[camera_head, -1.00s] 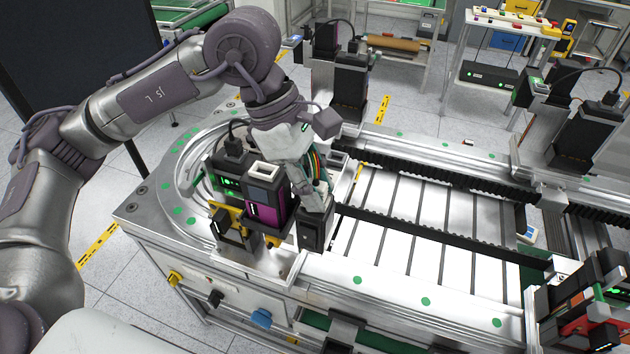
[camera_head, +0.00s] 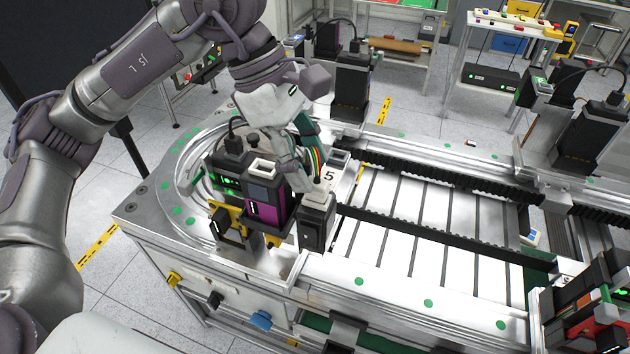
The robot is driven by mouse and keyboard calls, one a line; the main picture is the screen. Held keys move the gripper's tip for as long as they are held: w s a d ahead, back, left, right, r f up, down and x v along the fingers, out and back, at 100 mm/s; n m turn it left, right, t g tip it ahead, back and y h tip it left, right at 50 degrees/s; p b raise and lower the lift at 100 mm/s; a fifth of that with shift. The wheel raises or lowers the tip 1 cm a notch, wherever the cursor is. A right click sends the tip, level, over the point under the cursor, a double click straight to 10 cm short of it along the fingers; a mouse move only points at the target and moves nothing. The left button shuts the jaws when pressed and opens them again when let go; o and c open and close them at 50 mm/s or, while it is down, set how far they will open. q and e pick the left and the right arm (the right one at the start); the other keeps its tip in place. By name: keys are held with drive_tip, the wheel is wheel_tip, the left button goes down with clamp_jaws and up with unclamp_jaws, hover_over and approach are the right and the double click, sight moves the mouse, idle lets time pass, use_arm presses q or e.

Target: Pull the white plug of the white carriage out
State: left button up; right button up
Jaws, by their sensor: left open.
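My left gripper (camera_head: 306,168) reaches down from the upper left. It is open, with its fingers just above and behind a black block (camera_head: 315,230) on the carriage at the line's left end. A pale plug-like piece (camera_head: 318,196) sits on top of that block; I cannot tell whether a fingertip touches it. A white plate marked 5 (camera_head: 329,176) shows beside the fingers. A black and purple module (camera_head: 265,200) with a white-rimmed top stands left of the block. The carriage body is mostly hidden by these parts. My right gripper is not in view.
A black unit with green lights (camera_head: 229,180) and a yellow bracket (camera_head: 228,212) stand close on the left. The conveyor frame (camera_head: 390,290) runs right, with open slatted space inside. More dark carriages (camera_head: 352,85) stand along the far rail.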

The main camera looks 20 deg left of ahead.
use_arm(q)
drive_tip(key=b+v, duration=0.2)
drive_tip(key=v, duration=0.7)
drive_tip(key=shift+a+r, duration=0.2)
drive_tip(key=shift+r, duration=0.15)
